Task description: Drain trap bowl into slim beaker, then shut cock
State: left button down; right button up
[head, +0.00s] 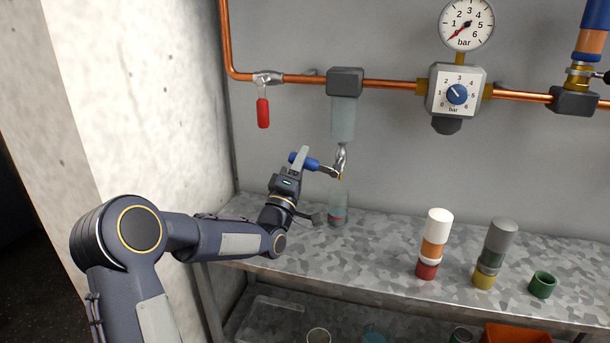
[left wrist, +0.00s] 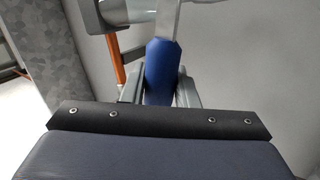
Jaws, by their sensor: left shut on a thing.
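The trap bowl (head: 343,121) is a clear, pale cylinder hanging under a dark grey head on the copper pipe. A metal drain cock (head: 341,158) sits below it, with a blue lever handle (head: 304,161) pointing left. My left gripper (head: 301,165) is shut on the blue handle, which also shows between the fingers in the left wrist view (left wrist: 160,70). The slim beaker (head: 338,207) stands upright on the bench under the cock and has a red mark low on its side. Its liquid level is hard to tell. My right gripper is not in view.
A red-handled valve (head: 263,112) hangs from the pipe at left. A regulator (head: 457,91) and a pressure gauge (head: 466,24) are right of the bowl. Two banded cylinders (head: 434,245) (head: 495,254) and a green cup (head: 542,285) stand on the bench (head: 380,265). An orange bin (head: 515,334) is below.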

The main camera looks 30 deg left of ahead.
pick_arm(q)
jog(key=shift+a+f+n+g+y+b, duration=0.1)
jog(key=shift+f+n+y+b, duration=0.3)
jog(key=shift+n+y+b, duration=0.45)
jog(key=shift+f+n+g+y+b, duration=0.1)
jog(key=shift+f+n+y+b, duration=0.45)
jog(key=shift+n, duration=0.45)
jog(key=shift+a+f+n+g+y+b, duration=0.1)
jog(key=shift+f+n+y+b, duration=0.2)
jog(key=shift+n+y+b, duration=0.5)
jog(key=shift+d+n, duration=0.1)
jog(key=shift+n, duration=0.15)
jog(key=c, duration=1.2)
grip_release()
jog(key=shift+o, duration=0.2)
jog(key=shift+s, duration=0.15)
jog(key=v, duration=0.7)
jog(key=shift+s, duration=0.25)
jog(key=shift+f, duration=0.15)
